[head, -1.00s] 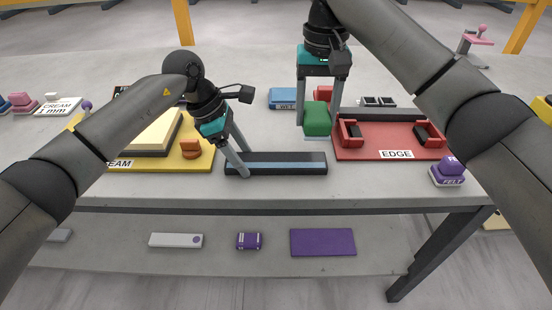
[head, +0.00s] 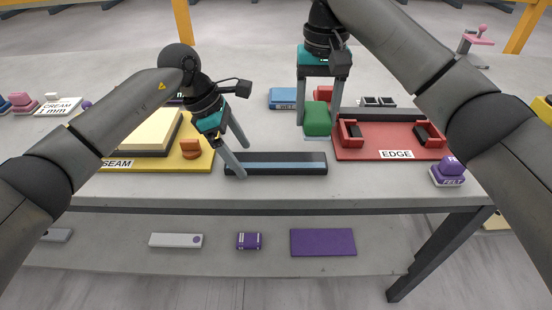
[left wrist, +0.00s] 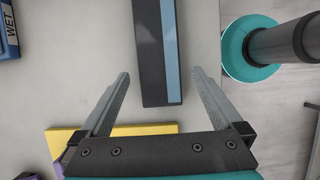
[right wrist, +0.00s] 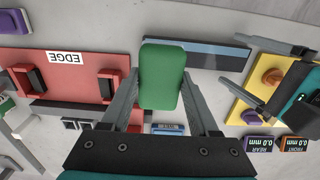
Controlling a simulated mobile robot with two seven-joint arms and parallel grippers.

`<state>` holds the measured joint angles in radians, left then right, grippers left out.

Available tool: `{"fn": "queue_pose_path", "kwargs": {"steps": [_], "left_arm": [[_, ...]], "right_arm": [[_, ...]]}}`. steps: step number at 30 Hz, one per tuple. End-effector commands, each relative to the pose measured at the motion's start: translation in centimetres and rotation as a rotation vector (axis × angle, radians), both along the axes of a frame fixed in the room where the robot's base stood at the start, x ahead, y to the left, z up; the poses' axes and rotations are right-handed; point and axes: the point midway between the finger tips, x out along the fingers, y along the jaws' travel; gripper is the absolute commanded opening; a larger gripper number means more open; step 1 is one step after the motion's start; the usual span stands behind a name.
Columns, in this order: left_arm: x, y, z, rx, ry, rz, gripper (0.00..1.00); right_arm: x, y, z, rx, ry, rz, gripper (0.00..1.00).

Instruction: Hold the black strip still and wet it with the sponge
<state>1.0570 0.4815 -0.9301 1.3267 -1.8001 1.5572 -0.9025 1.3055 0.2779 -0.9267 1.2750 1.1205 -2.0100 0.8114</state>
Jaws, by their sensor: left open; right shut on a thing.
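The black strip (head: 276,168) lies flat on the stone slab, with a blue-grey band along it. It also shows in the left wrist view (left wrist: 152,55). My left gripper (head: 238,160) is open at the strip's left end. In the left wrist view its fingers stand apart with the strip's end just ahead between them, not clamped. My right gripper (head: 322,108) is shut on a green sponge (head: 317,119), behind the strip's right end. The sponge (right wrist: 162,75) fills the space between the fingers in the right wrist view.
A red EDGE tray (head: 372,150) stands right of the sponge. A yellow SEAM board (head: 180,163) with an orange piece (head: 191,148) is on the left. A blue WET box (head: 283,98) lies behind. A purple FELT block (head: 448,174) sits near the front right edge.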

Motion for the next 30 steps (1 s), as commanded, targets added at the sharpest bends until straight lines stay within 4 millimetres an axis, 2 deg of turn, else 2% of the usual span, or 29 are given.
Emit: {"fn": "queue_pose_path", "kwargs": {"steps": [9,15,20,30], "left_arm": [[0.1,2.6,6.3,0.0,-0.006,0.001,1.0],[0.0,3.7,9.0,0.001,-0.003,0.001,1.0],[0.0,4.1,9.9,0.0,-0.001,-0.001,1.0],[0.0,4.1,9.9,0.0,-0.001,-0.001,1.0]], "right_arm": [[0.0,0.0,0.0,0.0,0.0,0.0,0.0],[0.0,0.0,0.0,0.0,0.0,0.0,0.0],[0.0,0.0,0.0,0.0,0.0,0.0,0.0],[0.0,0.0,0.0,0.0,0.0,0.0,0.0]]}}
